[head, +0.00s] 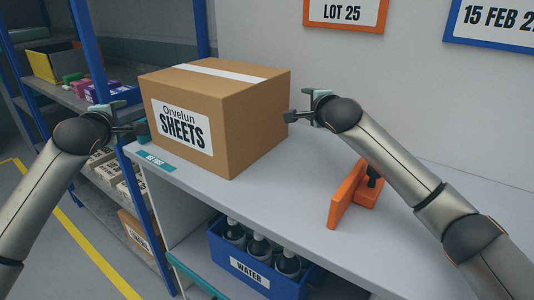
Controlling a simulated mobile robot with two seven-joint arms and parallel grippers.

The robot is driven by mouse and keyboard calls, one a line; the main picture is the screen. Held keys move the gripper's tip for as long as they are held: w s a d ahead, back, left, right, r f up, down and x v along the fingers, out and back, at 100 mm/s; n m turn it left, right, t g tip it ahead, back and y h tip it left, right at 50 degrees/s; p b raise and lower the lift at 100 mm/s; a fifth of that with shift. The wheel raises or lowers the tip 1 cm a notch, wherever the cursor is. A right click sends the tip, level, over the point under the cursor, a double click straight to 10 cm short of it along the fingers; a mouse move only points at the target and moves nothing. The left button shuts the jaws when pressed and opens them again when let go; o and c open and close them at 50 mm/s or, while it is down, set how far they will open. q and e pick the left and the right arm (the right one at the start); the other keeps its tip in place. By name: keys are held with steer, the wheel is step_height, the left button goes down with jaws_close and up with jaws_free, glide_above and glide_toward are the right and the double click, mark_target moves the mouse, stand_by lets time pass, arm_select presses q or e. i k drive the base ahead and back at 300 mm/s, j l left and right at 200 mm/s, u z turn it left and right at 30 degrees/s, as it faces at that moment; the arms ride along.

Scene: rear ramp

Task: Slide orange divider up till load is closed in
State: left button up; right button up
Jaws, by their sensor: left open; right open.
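The orange divider (344,197) stands upright on the light grey shelf top (290,212), with an orange foot and a black knob behind it. A brown cardboard box (252,117) labelled "Orvelun SHEETS" sits to its left, with a clear gap of bare shelf between them. My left gripper (138,130) is open at the left side of the box; whether it touches the box I cannot tell. My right gripper (297,115) is open by the right face of the box, above and left of the divider.
A blue crate (242,271) marked "WATER" holds several bottles on the level below. Blue-post shelving (85,45) with small boxes stands at the left. A wall with signs (342,12) is behind. A teal label (155,161) marks the shelf's front edge.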

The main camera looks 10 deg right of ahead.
mark_target(363, 186)
steer(key=k+j, duration=0.5)
steer(key=j, duration=0.2)
steer(key=k+j, duration=0.2)
steer(key=j, duration=0.15)
